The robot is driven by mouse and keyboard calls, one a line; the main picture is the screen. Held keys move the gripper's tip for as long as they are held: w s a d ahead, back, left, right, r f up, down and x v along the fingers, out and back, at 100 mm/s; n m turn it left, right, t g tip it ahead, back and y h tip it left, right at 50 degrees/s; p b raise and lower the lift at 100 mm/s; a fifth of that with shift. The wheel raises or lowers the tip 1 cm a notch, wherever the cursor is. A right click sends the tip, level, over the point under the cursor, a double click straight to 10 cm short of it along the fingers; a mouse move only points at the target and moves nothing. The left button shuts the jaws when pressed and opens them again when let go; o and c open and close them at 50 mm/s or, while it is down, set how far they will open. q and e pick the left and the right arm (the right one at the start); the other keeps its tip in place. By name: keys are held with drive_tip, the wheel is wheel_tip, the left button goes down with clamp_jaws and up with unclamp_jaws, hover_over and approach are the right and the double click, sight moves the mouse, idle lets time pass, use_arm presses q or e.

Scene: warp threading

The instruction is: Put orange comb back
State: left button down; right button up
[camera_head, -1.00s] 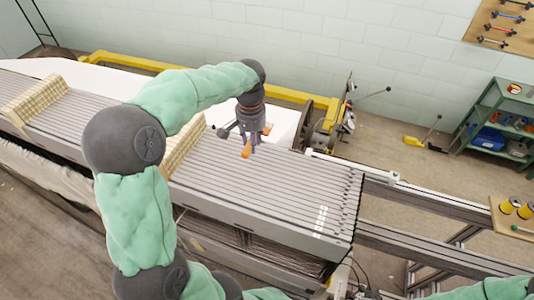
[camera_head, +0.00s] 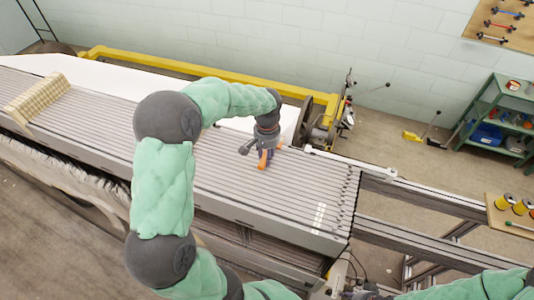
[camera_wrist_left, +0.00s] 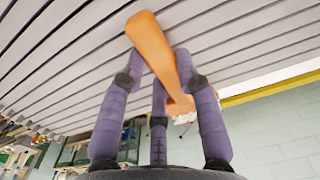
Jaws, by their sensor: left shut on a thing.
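The orange comb (camera_head: 264,158) is in my left gripper (camera_head: 267,148), over the far part of the grey slatted bed (camera_head: 290,190). In the left wrist view the comb (camera_wrist_left: 155,55) is a long flat orange bar lying slanted between the purple fingers of my left gripper (camera_wrist_left: 157,85). Those fingers are shut on it. The bed's slats lie close behind the comb; I cannot tell whether it touches them. My right gripper is not seen; only part of my right arm shows at the lower right edge.
A yellow beam (camera_head: 200,78) runs behind the bed. A green shelf (camera_head: 500,115) and a wooden board with yellow spools (camera_head: 510,205) stand at the right. The bed's right part is clear.

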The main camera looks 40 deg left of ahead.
use_arm(q)
drive_tip(key=shift+f, duration=0.15)
drive_tip(key=c, duration=0.9)
unclamp_jaws()
wheel_tip(320, 180, up, 12)
drive_tip(key=b, duration=0.2)
drive_tip(key=shift+r, duration=0.2)
